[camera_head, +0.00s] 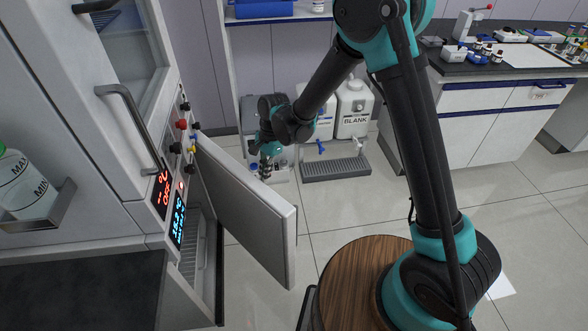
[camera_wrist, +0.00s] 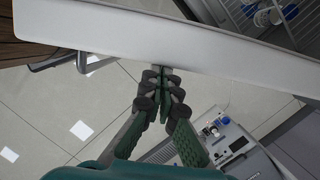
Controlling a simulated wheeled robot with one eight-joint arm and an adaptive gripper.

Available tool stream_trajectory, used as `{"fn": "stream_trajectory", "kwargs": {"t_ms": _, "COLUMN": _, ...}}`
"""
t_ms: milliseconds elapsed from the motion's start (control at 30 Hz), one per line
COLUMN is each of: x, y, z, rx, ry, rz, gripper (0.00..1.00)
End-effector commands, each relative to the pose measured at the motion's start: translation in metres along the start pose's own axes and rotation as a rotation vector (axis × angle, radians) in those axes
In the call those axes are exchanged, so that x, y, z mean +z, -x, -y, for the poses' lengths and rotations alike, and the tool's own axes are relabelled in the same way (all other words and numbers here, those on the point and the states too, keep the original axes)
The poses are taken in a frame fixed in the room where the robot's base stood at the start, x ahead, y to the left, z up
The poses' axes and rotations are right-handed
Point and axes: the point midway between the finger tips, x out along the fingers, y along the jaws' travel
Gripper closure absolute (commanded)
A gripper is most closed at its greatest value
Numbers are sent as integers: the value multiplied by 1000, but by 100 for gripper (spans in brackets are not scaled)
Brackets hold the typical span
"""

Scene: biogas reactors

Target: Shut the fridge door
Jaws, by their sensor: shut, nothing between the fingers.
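The white fridge door (camera_head: 245,205) stands open, swung out from the lower part of the tall cabinet at left in the head view. In the wrist view the door (camera_wrist: 200,42) crosses the top of the picture, with a grey bar handle (camera_wrist: 78,62) on its outer side. My gripper (camera_head: 266,172) is on the far, outer side of the door in the head view. In the wrist view my gripper (camera_wrist: 163,70) is shut and empty, its fingertips at the door's outer side; I cannot tell whether they touch. The fridge interior (camera_wrist: 262,14) shows wire shelves and blue-and-white items.
The cabinet's control panel (camera_head: 175,190) has lit displays and coloured knobs above the door. Behind my arm stand a white container marked BLANK (camera_head: 355,108) and a grey drip tray (camera_head: 335,170). A lab bench (camera_head: 490,110) is at right.

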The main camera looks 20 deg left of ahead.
Motion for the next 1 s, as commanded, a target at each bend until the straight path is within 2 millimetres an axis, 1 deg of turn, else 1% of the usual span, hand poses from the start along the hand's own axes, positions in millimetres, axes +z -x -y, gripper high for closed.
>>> {"fn": "stream_trajectory", "kwargs": {"t_ms": 33, "x": 14, "y": -3, "z": 4, "rx": -2, "ry": -7, "rz": 0, "gripper": 100}}
{"fn": "stream_trajectory", "kwargs": {"t_ms": 267, "x": 58, "y": -15, "z": 5, "rx": -27, "ry": -105, "rz": 0, "gripper": 100}}
{"fn": "stream_trajectory", "kwargs": {"t_ms": 367, "x": 80, "y": -20, "z": 5, "rx": -41, "ry": -160, "rz": 0, "gripper": 100}}
{"fn": "stream_trajectory", "kwargs": {"t_ms": 467, "x": 107, "y": -27, "z": 7, "rx": -56, "ry": -224, "rz": 0, "gripper": 100}}
{"fn": "stream_trajectory", "kwargs": {"t_ms": 600, "x": 145, "y": -36, "z": 14, "rx": -81, "ry": -318, "rz": 0, "gripper": 100}}
{"fn": "stream_trajectory", "kwargs": {"t_ms": 700, "x": 165, "y": -42, "z": 20, "rx": -89, "ry": -356, "rz": 0, "gripper": 100}}
{"fn": "stream_trajectory", "kwargs": {"t_ms": 833, "x": 186, "y": -46, "z": 28, "rx": -93, "ry": -368, "rz": 1, "gripper": 100}}
{"fn": "stream_trajectory", "kwargs": {"t_ms": 1000, "x": 201, "y": -50, "z": 33, "rx": -93, "ry": -369, "rz": 1, "gripper": 100}}
